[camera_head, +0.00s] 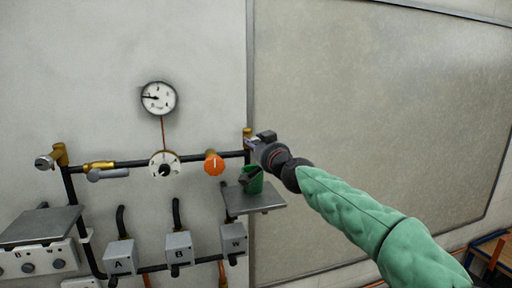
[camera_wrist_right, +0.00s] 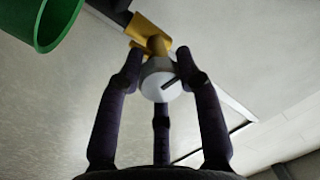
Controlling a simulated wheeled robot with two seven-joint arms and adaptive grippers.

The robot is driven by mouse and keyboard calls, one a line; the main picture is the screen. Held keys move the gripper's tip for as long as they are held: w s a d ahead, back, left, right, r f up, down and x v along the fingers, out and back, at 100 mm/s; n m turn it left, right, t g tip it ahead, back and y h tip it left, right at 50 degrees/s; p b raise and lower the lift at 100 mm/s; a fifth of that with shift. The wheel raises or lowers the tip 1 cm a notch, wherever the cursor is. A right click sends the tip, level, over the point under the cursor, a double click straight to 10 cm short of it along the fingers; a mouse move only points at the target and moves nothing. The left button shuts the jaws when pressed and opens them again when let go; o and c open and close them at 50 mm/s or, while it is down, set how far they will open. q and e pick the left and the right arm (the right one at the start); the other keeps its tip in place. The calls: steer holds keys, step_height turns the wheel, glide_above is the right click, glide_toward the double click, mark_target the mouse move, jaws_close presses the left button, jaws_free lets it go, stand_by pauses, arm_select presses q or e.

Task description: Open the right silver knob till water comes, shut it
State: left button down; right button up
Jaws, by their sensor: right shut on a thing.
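The right silver knob (camera_wrist_right: 160,84) sits on a brass valve (camera_wrist_right: 150,32) at the right end of the black pipe. In the right wrist view my right gripper (camera_wrist_right: 160,75) has its fingers around the knob, shut on it. The knob's round face with a dark mark shows between the fingers. In the head view my right gripper (camera_head: 262,146) covers the knob, and only a bit of the brass valve shows above it. A green cup (camera_head: 252,180) stands below on a grey shelf (camera_head: 262,203). I see no water. My left gripper is not in view.
Left along the pipe are an orange knob (camera_head: 214,163), a white dial (camera_head: 165,165), a grey lever (camera_head: 107,174) and the left silver knob (camera_head: 45,162). A gauge (camera_head: 158,98) hangs above. Boxes marked A (camera_head: 120,258), B (camera_head: 179,248) and W (camera_head: 234,238) sit below.

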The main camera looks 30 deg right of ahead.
steer(key=m+b, duration=0.1)
steer(key=m, duration=0.2)
steer(key=shift+s+d+r, duration=0.1)
steer(key=shift+r, duration=0.05)
steer(key=m+b, duration=0.1)
steer(key=m, duration=0.1)
steer(key=shift+m+t, duration=0.4)
steer(key=m+h, duration=0.1)
steer(key=m, duration=0.2)
steer(key=shift+r+m+b, duration=0.1)
steer(key=shift+m+b, duration=0.2)
steer(key=shift+b, duration=0.1)
steer(key=shift+m+h, duration=0.3)
steer(key=shift+m, duration=1.1)
steer(key=shift+r+m, duration=0.1)
steer(key=shift+m, duration=0.2)
steer(key=o, duration=1)
steer(key=shift+c, duration=0.2)
steer(key=shift+o, duration=0.9)
steer(key=shift+f, duration=0.25)
